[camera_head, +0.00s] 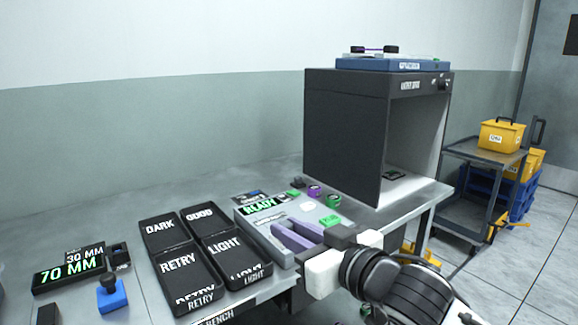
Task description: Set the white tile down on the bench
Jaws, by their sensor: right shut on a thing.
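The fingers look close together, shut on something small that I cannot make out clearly. The white tile does not show distinctly; it may be hidden at the fingertips or blend into the pale instrument. The bench (70,215) is a grey worktop along the wall. My left gripper is not in view.
Four black trays marked DARK (165,232), GOOD (203,219), RETRY (183,275) and LIGHT (234,256) lie left of the instrument. A dark booth (345,135) stands behind right. A blue-based stamp (112,297) sits front left. The back-left bench is clear.

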